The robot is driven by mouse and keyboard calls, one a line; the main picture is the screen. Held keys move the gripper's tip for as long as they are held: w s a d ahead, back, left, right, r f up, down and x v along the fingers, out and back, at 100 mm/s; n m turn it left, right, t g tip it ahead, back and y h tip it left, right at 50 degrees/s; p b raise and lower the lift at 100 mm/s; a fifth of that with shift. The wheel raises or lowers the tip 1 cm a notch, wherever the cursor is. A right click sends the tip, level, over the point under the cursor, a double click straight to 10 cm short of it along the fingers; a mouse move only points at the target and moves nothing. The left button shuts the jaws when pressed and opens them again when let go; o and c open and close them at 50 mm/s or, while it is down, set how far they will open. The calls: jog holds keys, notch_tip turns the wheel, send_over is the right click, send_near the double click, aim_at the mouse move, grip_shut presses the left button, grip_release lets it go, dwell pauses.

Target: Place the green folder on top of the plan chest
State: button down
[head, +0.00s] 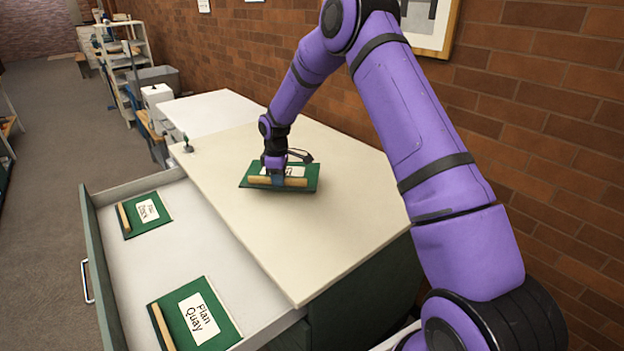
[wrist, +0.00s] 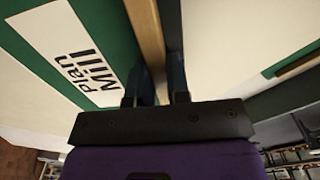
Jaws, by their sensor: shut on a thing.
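My gripper (head: 277,179) is shut on the wooden bar of a green folder (head: 309,180) with a white label. The folder is over the cream top of the plan chest (head: 330,235), roughly level. I cannot tell whether it rests on the top or hangs just above it. In the wrist view the wooden bar (wrist: 147,35) runs between the fingers (wrist: 154,88), and the green folder's label (wrist: 72,62) reads "Plan Mill". Part of the label is hidden by the gripper in the head view.
The chest's drawer (head: 150,268) is open at the left. It holds a green "Plan Quay" folder (head: 228,330) and a smaller-looking green folder (head: 158,222). A brick wall (head: 550,130) borders the right.

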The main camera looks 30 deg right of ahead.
aim_at(317, 177)
jog(key=d, duration=0.4)
jog(key=s+d, duration=0.1)
jog(key=d, duration=0.3)
jog(key=d+f, duration=0.1)
jog(key=d, duration=0.3)
jog(key=shift+s, duration=0.4)
jog(key=shift+d+f, duration=0.2)
jog(key=shift+f, duration=0.75)
jog(key=shift+d+f, duration=0.2)
jog(key=shift+f, duration=0.7)
jog(key=shift+f, duration=0.1)
jog(key=c, duration=1.1)
grip_release()
